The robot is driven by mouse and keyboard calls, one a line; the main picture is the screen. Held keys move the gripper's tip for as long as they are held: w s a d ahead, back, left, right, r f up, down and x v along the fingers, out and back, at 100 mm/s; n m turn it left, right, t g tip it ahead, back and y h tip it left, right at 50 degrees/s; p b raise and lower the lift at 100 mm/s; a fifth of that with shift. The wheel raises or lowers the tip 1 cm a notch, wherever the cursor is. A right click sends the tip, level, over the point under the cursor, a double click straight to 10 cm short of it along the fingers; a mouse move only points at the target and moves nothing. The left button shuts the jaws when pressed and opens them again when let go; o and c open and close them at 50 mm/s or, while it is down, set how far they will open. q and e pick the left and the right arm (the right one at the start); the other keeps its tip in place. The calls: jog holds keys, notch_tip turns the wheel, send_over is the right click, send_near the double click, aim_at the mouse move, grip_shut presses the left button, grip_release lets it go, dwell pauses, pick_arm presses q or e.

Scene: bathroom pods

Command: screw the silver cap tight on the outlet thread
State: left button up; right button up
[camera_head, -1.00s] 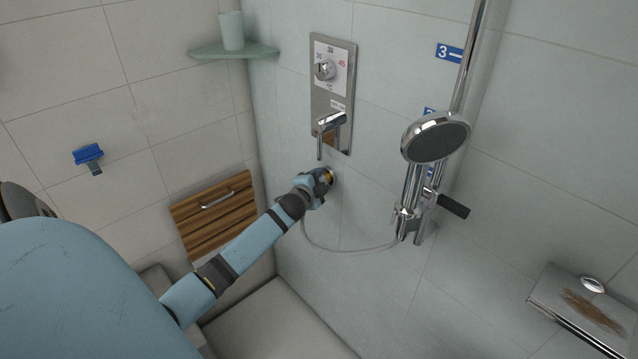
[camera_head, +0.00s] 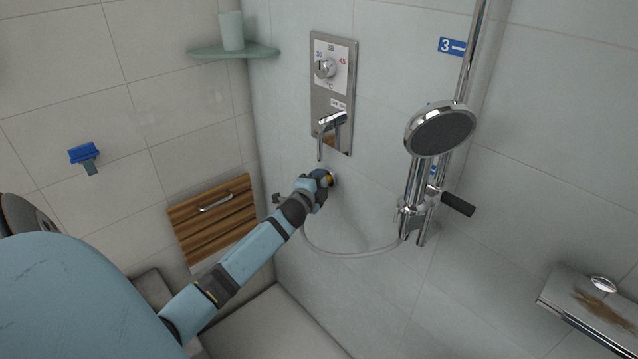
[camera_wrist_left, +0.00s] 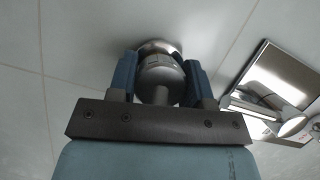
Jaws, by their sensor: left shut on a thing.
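The silver cap (camera_wrist_left: 160,72) sits between my left gripper's two blue fingers in the left wrist view. The left gripper (camera_wrist_left: 160,84) is shut on it. Behind the cap, a round metal flange (camera_wrist_left: 159,46) lies against the wall. In the head view my left gripper (camera_head: 326,178) reaches the wall below the mixer lever and hides most of the cap. The outlet thread is hidden, so I cannot tell how far the cap is on. My right gripper is out of view.
A steel mixer plate with a lever (camera_head: 331,122) is just above the gripper. A grey hose (camera_head: 350,252) loops below it towards the hand shower (camera_head: 440,130) on its rail. A folded wooden seat (camera_head: 213,222) is at left, a shelf (camera_head: 592,310) at lower right.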

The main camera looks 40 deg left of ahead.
pick_arm(q)
jog(key=shift+w+r+m+t+y+b, duration=0.15)
jog(key=shift+m+t+y+b, duration=0.25)
jog(key=shift+m+b, duration=1.25)
jog(key=shift+r+t+b, duration=0.1)
jog(key=shift+t+b, duration=0.2)
jog(key=shift+b, duration=0.35)
jog(key=o, duration=0.8)
